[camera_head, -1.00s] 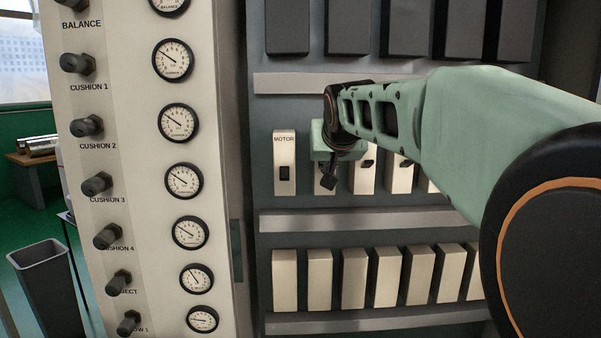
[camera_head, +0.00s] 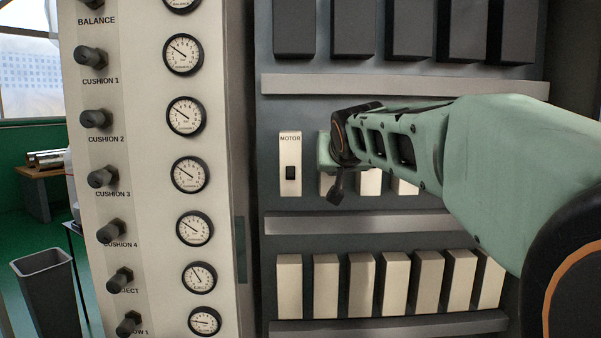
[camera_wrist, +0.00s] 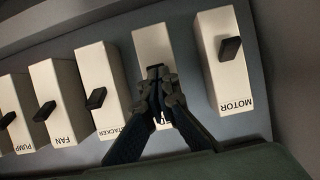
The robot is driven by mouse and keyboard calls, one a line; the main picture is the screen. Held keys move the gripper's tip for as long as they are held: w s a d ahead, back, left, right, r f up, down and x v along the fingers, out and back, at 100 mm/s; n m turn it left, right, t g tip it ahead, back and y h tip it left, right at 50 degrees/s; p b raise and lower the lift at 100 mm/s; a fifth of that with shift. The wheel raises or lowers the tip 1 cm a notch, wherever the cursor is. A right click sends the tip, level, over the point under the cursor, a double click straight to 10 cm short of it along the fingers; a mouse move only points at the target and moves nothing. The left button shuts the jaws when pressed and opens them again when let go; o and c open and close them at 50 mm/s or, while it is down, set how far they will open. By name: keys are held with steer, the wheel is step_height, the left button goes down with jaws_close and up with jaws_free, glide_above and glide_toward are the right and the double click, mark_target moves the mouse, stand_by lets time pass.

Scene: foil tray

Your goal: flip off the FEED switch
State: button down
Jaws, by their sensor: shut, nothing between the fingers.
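The FEED module is a cream block in the wrist view (camera_wrist: 151,42), second from the right. Its label is mostly covered by my gripper, with only the last letters showing, and its black switch is hidden, so I cannot tell its position. My gripper (camera_wrist: 158,73) is shut and empty, its fingertips in front of the middle of the FEED block. Whether they touch the switch I cannot tell. In the head view my gripper (camera_head: 336,194) hangs right of the MOTOR block, and my wrist covers most of the FEED block.
The MOTOR block (camera_head: 290,150) with its black switch stands beside FEED. On FEED's other side are STACKER (camera_wrist: 103,70), FAN (camera_wrist: 58,85) and PUMP (camera_wrist: 18,100). Grey ledges run above and below the row. A gauge panel (camera_head: 150,190) stands to the left.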

steer(key=shift+f+b, duration=0.35)
steer(key=shift+b, duration=0.65)
steer(key=shift+w+r, duration=0.1)
steer(key=shift+r, duration=0.1)
steer(key=shift+w+r+p, duration=0.25)
steer(key=shift+w+p, duration=0.4)
steer(key=shift+s, duration=0.1)
